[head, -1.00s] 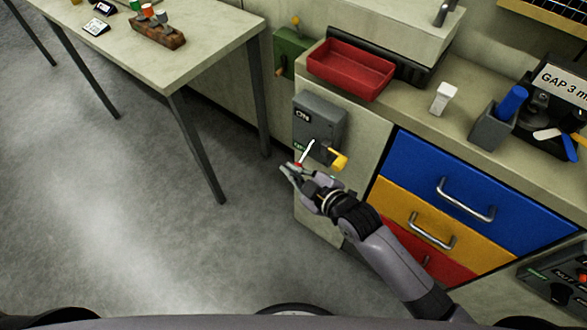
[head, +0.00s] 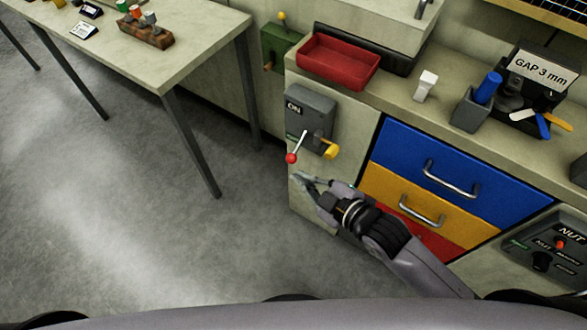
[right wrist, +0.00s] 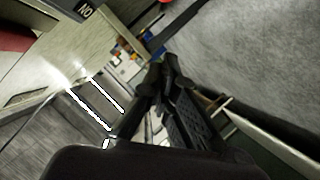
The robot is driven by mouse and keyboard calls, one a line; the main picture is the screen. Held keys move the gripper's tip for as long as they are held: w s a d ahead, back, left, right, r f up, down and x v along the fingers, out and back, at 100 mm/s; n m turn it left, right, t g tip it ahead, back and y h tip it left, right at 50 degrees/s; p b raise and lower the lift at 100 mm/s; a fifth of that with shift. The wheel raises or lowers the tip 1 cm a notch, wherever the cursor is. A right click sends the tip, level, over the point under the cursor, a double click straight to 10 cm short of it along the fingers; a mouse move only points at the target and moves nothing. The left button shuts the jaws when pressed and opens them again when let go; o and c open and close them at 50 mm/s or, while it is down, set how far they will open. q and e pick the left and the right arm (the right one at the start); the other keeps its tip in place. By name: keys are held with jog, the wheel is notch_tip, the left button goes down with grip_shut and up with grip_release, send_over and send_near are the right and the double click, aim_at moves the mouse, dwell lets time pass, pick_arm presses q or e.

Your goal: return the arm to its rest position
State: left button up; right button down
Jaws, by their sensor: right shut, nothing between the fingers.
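My right arm reaches in from the lower right in the head view. Its gripper (head: 303,178) is shut and empty, just below the red-knobbed lever (head: 291,158) of a grey switch box (head: 312,112), apart from it. The lever slants down and left from the box, and a yellow part (head: 332,149) sticks out beside it. In the right wrist view the dark fingers (right wrist: 168,72) come together in the middle, and part of the box's "ON" label (right wrist: 85,10) shows at the top. My left gripper is not in view.
Blue (head: 425,165), yellow and red drawers with metal handles lie right of the gripper. A red tray (head: 338,66) sits on the counter above. A table (head: 165,60) stands at the upper left. The floor (head: 120,220) to the left is clear.

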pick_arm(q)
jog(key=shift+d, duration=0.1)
pick_arm(e)
jog(key=shift+s+d+r, duration=0.1)
jog(key=shift+s, duration=0.15)
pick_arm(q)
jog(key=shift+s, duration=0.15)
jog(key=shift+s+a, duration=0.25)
pick_arm(e)
jog(key=s+d+f+m+g+h, duration=0.15)
jog(key=d+f, duration=0.35)
jog(key=f, duration=0.5)
jog(key=s+d+f+m+g+h, duration=0.1)
jog(key=s+d+f+m+h, duration=0.2)
jog(key=f, duration=0.7)
jog(key=d+f+m+g+h, duration=0.1)
jog(key=d+f+m+h, duration=0.15)
jog(key=d+f, duration=0.6)
jog(key=s+f+m+g, duration=0.2)
jog(key=s+f, duration=0.4)
jog(key=s, duration=0.3)
jog(key=s+d+f+m+g+h, duration=0.1)
jog(key=s+f+m+g, duration=0.1)
jog(key=s+f, duration=0.4)
jog(key=s+d+f+m+g, duration=0.1)
jog(key=s+f, duration=0.6)
jog(key=s, duration=0.7)
jog(key=shift+d+m+g+h, duration=0.15)
jog(key=shift+m+g+h, duration=0.15)
jog(key=shift+m+g, duration=0.35)
